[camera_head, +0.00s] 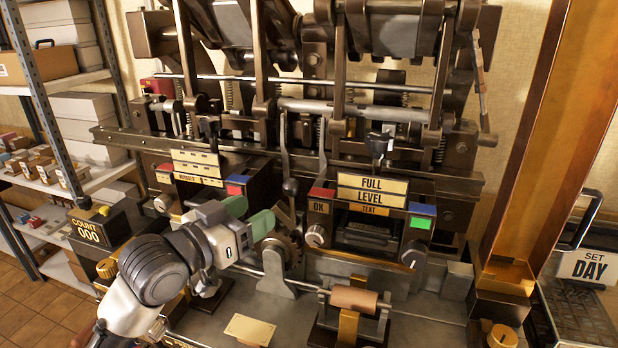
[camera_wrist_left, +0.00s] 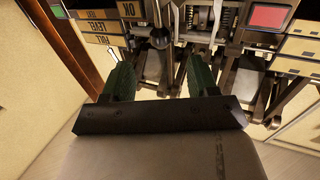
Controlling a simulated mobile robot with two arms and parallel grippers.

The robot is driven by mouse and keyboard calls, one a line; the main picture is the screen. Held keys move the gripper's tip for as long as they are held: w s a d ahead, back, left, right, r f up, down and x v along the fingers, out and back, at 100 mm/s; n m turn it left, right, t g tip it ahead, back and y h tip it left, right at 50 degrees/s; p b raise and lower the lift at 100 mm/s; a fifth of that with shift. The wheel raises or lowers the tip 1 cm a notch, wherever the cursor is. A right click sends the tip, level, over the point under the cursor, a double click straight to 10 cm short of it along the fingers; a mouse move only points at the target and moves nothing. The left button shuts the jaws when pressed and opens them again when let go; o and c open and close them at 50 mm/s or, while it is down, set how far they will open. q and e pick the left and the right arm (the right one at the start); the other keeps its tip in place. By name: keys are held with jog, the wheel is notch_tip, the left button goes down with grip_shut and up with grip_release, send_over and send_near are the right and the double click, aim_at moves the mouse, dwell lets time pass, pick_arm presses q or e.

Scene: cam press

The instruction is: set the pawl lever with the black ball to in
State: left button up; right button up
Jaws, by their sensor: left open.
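The pawl lever is a thin metal bar hanging at the middle of the press, with a black ball (camera_head: 290,186) at its lower end. My left gripper (camera_head: 249,213) is open, with its green fingers apart, left of and a little lower than the ball in the head view. In the left wrist view, which is turned upside down, a dark ball (camera_wrist_left: 160,43) shows beyond the gap between my left fingertips (camera_wrist_left: 157,68). Nothing is between the fingers. A toothed wheel (camera_head: 290,248) sits below the ball, partly hidden by my gripper. My right gripper is not in view.
A "FULL LEVEL" panel (camera_head: 372,189) with an "OK" knob (camera_head: 316,236) stands right of the lever. A similar panel (camera_head: 197,168) stands to the left. A copper roller (camera_head: 354,299) lies in front. A count box (camera_head: 98,228) is at left, an orange post (camera_head: 545,130) at right.

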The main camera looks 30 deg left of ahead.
aim_at(285, 192)
pick_arm(q)
jog(key=w+p, duration=0.2)
jog(key=w, duration=0.1)
jog(key=w+r, duration=0.1)
jog(key=w, duration=0.1)
jog(key=shift+d+p, duration=0.35)
jog(key=shift+p, duration=0.05)
jog(key=w, duration=0.3)
jog(key=shift+w+d+f+p, duration=0.1)
jog(key=shift+d+f+p, duration=0.2)
jog(key=shift+p, duration=0.1)
jog(key=shift+w, duration=0.4)
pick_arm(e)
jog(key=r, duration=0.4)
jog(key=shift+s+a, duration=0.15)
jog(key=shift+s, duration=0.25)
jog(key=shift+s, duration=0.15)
pick_arm(q)
jog(key=c, duration=0.4)
grip_shut()
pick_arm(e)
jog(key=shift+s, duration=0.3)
